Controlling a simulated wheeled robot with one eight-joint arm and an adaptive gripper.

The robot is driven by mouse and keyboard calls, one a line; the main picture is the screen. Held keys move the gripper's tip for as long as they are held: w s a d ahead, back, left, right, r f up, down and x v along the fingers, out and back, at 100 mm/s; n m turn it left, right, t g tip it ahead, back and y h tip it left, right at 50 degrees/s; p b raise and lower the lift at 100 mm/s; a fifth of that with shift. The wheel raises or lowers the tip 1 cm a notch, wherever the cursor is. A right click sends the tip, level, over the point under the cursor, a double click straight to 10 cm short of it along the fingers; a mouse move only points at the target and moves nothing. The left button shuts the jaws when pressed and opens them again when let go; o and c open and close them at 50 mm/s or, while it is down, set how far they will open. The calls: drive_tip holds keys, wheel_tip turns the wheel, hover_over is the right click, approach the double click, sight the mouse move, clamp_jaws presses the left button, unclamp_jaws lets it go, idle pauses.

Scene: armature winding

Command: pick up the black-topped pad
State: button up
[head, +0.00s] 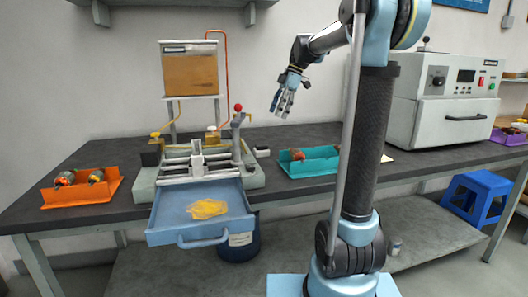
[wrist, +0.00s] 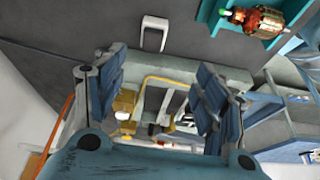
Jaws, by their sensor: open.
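The pad (head: 262,151) is a small block with a dark top and pale sides. It lies on the dark bench between the winding machine and the teal tray. In the wrist view it appears as a white-edged piece with a grey-black face (wrist: 154,36), beyond the fingers near the top. My gripper (head: 283,108) is open and empty, high above the bench, up and to the right of the pad. In the wrist view its two blue-grey fingers (wrist: 160,95) are spread apart with the machine showing between them.
The winding machine (head: 199,171) has its blue drawer (head: 173,226) pulled out, with a yellow cloth (head: 207,209) in it. The teal tray (head: 315,168) with armatures stands right of the pad. An orange tray (head: 78,196) is at left. A white oven (head: 450,100) stands at right.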

drive_tip(key=w, duration=0.2)
approach(262, 145)
drive_tip(key=shift+n, duration=0.3)
drive_tip(key=x, duration=0.3)
drive_tip(key=w+x, duration=0.1)
drive_tip(key=x, duration=0.1)
drive_tip(key=shift+d+f, duration=0.1)
drive_tip(key=shift+d, duration=0.2)
drive_tip(key=shift+s+a+x, duration=0.15)
drive_tip(key=shift+x, duration=1.3)
drive_tip(key=shift+s+a+x, duration=0.1)
drive_tip(key=shift+x, duration=1.35)
drive_tip(key=c, duration=1.2)
